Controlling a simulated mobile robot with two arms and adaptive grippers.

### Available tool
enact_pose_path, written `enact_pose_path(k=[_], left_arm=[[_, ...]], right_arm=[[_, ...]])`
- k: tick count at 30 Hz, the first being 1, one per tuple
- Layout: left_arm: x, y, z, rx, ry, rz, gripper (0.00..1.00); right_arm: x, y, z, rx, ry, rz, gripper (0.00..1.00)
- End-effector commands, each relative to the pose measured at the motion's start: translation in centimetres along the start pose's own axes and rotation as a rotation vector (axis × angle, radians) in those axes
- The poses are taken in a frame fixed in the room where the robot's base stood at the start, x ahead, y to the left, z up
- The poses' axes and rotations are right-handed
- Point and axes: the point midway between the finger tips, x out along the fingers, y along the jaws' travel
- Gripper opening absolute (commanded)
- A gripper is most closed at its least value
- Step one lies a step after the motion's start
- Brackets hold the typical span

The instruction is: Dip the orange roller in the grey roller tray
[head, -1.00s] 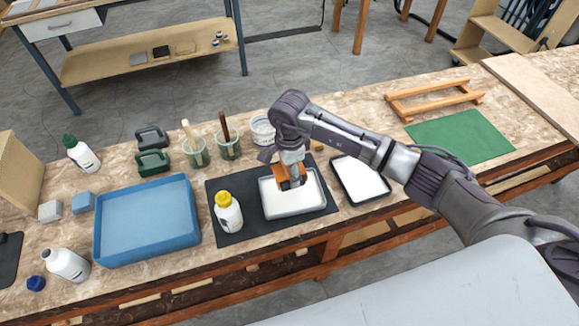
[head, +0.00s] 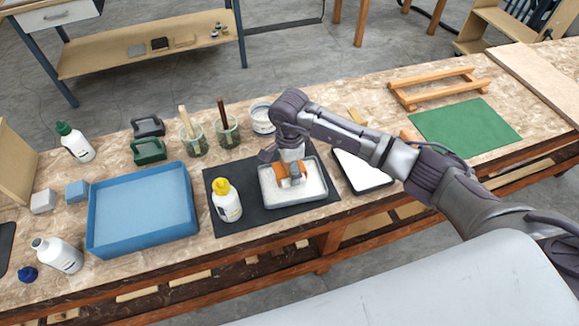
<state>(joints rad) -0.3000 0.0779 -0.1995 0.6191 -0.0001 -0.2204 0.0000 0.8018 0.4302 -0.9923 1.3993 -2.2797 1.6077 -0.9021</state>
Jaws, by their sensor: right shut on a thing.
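The grey roller tray (head: 305,198) lies on a black mat on the workbench, with a pale white surface inside. My right gripper (head: 291,178) is over the tray, pointing down, shut on the orange roller (head: 279,175). The roller is low inside the tray and looks to be at the pale surface; whether it touches is hard to tell. The gripper hides part of the roller. My left gripper is not in view.
A yellow-capped bottle (head: 226,200) stands just left of the tray on the black mat (head: 246,224). A blue tub (head: 142,250) is further left. A black tray (head: 362,172) lies to the right under my forearm. Brush cups (head: 227,132) and a white bucket (head: 262,119) stand behind.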

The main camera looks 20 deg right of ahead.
Motion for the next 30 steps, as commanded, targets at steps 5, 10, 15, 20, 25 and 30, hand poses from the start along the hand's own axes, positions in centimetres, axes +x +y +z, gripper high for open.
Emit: enact_pose_path(k=[5,10,15,20,25,30], left_arm=[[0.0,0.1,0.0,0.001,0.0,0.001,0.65],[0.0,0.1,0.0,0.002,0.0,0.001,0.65],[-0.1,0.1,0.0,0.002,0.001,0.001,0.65],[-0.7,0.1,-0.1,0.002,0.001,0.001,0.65],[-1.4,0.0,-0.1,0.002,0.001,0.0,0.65],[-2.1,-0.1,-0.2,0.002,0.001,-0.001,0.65]], right_arm=[[-0.1,0.0,0.0,0.0,0.0,-0.001,0.42],[-0.1,0.0,0.0,0.0,0.0,-0.001,0.42],[-0.2,0.0,0.0,0.0,0.0,-0.001,0.42],[-1.2,-0.1,0.0,-0.001,0.001,-0.002,0.42],[-2.6,-0.1,-0.1,0.0,0.0,-0.002,0.42],[-3.9,-0.1,0.0,0.0,0.0,-0.003,0.42]])
